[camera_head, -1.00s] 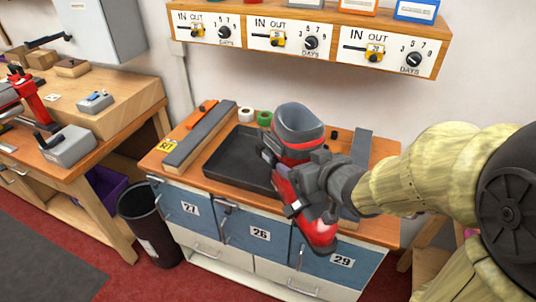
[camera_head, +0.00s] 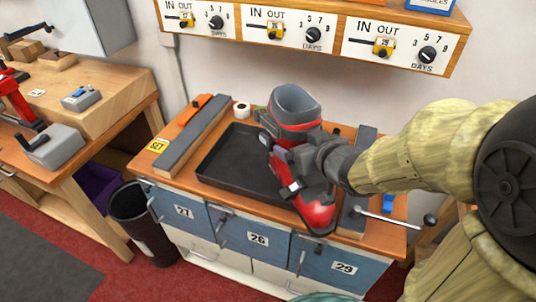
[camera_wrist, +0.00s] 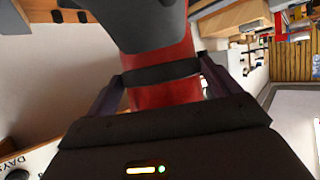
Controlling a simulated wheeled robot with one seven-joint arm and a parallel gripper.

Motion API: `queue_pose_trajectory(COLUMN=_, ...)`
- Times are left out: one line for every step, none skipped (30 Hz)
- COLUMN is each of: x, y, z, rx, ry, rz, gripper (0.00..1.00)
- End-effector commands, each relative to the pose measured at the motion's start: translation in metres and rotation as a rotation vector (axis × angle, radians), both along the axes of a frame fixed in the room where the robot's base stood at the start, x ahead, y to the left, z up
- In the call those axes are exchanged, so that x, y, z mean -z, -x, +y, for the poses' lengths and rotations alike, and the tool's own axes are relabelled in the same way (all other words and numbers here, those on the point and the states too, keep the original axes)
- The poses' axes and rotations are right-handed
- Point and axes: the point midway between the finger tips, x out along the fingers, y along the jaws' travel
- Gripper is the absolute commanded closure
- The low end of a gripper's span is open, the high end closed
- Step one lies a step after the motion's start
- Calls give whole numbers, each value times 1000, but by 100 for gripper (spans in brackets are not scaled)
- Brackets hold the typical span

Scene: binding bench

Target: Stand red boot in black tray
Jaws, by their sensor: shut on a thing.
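The red boot (camera_head: 318,213) with a grey upper cuff (camera_head: 296,103) is held upright, with its toe toward the bottom right in the head view. My gripper (camera_head: 281,160) is shut on the boot around its shaft. In the wrist view the red shaft (camera_wrist: 165,92) with a dark strap sits between my two fingers. The black tray (camera_head: 228,172) lies flat on the wooden bench top, to the left of the boot and partly hidden behind it. The boot overlaps the tray's right end in the picture; I cannot tell its height above the bench. The tray's visible part is empty.
A grey bar (camera_head: 192,135) with a yellow SET tag lies left of the tray, and another grey bar (camera_head: 363,148) lies to the right. A dial shelf (camera_head: 310,36) hangs on the wall above.

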Motion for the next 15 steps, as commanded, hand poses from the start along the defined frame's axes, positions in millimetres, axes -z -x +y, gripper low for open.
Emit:
queue_pose_trajectory(x=-2, y=-5, z=2, rx=-1, ry=-2, rz=-6, gripper=82)
queue_pose_trajectory(x=-2, y=-8, z=3, rx=0, ry=-3, rz=-5, gripper=82)
queue_pose_trajectory(x=-2, y=-13, z=5, rx=0, ry=-3, rz=-5, gripper=82)
queue_pose_trajectory(x=-2, y=-18, z=7, rx=1, ry=-3, rz=-5, gripper=82)
queue_pose_trajectory(x=-2, y=-22, z=8, rx=3, ry=-3, rz=-4, gripper=82)
queue_pose_trajectory(x=-2, y=-28, z=11, rx=4, ry=-3, rz=-4, gripper=82)
queue_pose_trajectory(x=-6, y=-28, z=11, rx=2, ry=-5, rz=-1, gripper=82)
queue_pose_trajectory(x=-7, y=-29, z=11, rx=0, ry=-8, rz=1, gripper=82)
queue_pose_trajectory(x=-7, y=-30, z=12, rx=-1, ry=-12, rz=2, gripper=82)
queue_pose_trajectory(x=-8, y=-31, z=12, rx=-4, ry=-13, rz=2, gripper=82)
queue_pose_trajectory(x=-8, y=-32, z=13, rx=-6, ry=-15, rz=3, gripper=82)
queue_pose_trajectory(x=-8, y=-33, z=14, rx=-7, ry=-18, rz=4, gripper=82)
queue_pose_trajectory(x=-8, y=-34, z=14, rx=-8, ry=-20, rz=4, gripper=82)
queue_pose_trajectory(x=-8, y=-35, z=15, rx=-11, ry=-21, rz=5, gripper=82)
queue_pose_trajectory(x=-8, y=-36, z=16, rx=-12, ry=-24, rz=6, gripper=82)
